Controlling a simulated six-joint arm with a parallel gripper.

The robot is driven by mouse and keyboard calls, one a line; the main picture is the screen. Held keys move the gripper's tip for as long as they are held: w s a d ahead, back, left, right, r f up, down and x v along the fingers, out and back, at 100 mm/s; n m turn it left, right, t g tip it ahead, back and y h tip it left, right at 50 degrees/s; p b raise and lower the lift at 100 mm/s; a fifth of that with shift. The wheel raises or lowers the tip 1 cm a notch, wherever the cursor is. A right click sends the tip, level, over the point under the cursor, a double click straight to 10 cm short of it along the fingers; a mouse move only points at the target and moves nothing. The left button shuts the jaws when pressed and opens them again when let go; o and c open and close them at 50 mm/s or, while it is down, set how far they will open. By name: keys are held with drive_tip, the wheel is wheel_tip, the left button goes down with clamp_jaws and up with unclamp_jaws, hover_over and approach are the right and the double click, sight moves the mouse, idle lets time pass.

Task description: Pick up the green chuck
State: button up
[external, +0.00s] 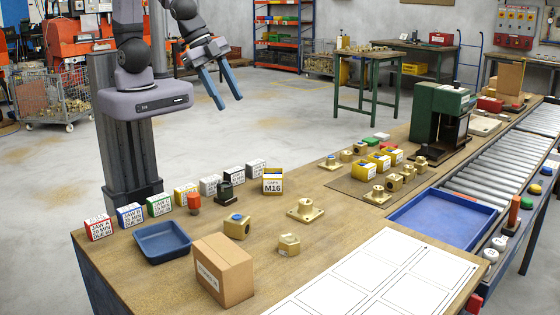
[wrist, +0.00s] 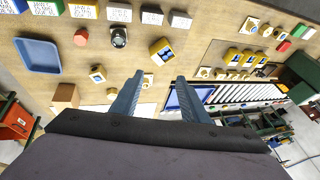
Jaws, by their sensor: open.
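A box with a green top and a white label (external: 159,205) stands in the row of labelled boxes at the table's left back edge, between a blue one and a yellow one. It also shows at the top left of the wrist view (wrist: 46,8). A small green block (external: 381,136) lies farther right at the back edge of the table. I cannot tell for certain which one is the chuck. My gripper (external: 228,101) is open and empty, high above the table. In the wrist view its fingers (wrist: 160,78) point over the middle of the table, away from both green things.
A blue tray (external: 162,256), a cardboard box (external: 207,281) and several brass parts stand on the near table. A yellow M16 box (external: 272,191) stands at the back. A large blue tray (external: 401,219) and the roller conveyor (external: 500,158) are at right.

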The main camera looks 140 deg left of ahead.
drive_tip(key=w+a+r+m+t+h+b, duration=0.25)
drive_tip(key=w+a+m+t, duration=0.35)
drive_tip(key=w, duration=0.6)
drive_tip(key=s+d+f+m+g+h+b, duration=0.1)
drive_tip(key=s+d+f+m+h+b, duration=0.25)
drive_tip(key=s+d+h, duration=0.5)
drive_tip(key=h, duration=0.2)
approach(224, 189)
drive_tip(key=shift+w+d+f+p, duration=0.1)
drive_tip(key=shift+w+f+p, duration=0.05)
drive_tip(key=shift+f+p, duration=0.3)
drive_tip(key=shift+p+x, duration=1.9)
drive_tip(key=shift+x, duration=1.35)
drive_tip(key=shift+w+d+f, duration=0.1)
drive_tip(key=shift+w+d, duration=0.05)
drive_tip(key=shift+d, duration=0.25)
clamp_jaws()
